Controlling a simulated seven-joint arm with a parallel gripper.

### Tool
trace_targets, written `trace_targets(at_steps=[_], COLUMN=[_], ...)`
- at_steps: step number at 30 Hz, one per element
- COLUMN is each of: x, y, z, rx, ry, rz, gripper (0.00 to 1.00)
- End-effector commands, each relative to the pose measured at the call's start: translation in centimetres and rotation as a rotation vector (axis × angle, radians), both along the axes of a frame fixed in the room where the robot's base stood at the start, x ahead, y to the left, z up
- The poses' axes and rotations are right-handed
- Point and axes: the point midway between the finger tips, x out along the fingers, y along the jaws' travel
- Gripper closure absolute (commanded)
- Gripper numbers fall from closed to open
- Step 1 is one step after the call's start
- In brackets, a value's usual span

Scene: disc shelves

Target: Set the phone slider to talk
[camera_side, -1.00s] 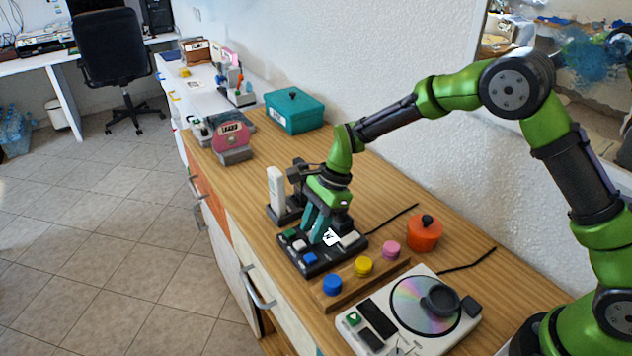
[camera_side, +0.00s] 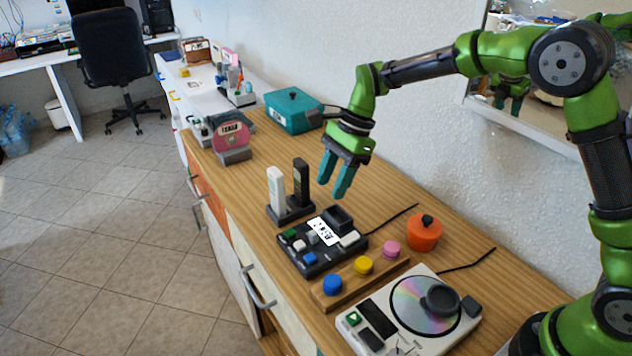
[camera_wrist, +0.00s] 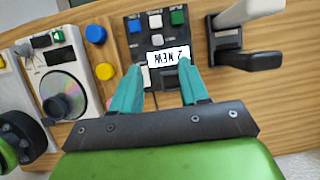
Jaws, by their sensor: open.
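A dark desk phone unit (camera_side: 322,262) sits on the wooden counter, with green, blue and pale buttons and a display (camera_side: 322,231) that reads "2 NEW" in the wrist view (camera_wrist: 168,56). Behind it, a dark dock (camera_side: 288,216) holds an upright white handset (camera_side: 276,188) and a black handset (camera_side: 300,182). I cannot make out a slider or a "talk" label on any of these. My gripper (camera_side: 333,187) is open and empty, raised above and behind the phone unit. In the wrist view, my fingers (camera_wrist: 160,76) overlap the unit's near part and hide some of it.
A wooden strip (camera_side: 347,290) with blue, yellow and pink knobs and a white disc player (camera_side: 375,318) stand in front. A teal box (camera_side: 294,110) and a pink device (camera_side: 232,138) stand farther back. The wall borders the counter.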

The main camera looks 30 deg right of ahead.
Motion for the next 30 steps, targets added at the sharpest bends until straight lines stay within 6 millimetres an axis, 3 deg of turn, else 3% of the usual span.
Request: trace_targets(at_steps=[6,11,23,27,30], x=[0.1,0.1,0.0,0.1,-1.4], y=[-1.5,-2.0,-2.1,-2.4,-3.1], z=[3.8,4.9,5.1,4.4,3.6], rx=[0.0,0.0,0.0,-0.018,-0.049], ry=[-0.003,-0.002,-0.005,-0.054,-0.115], rz=[0.0,0.0,0.009,0.105,0.25], gripper=[0.55,0.55,0.55,0.55,0.55])
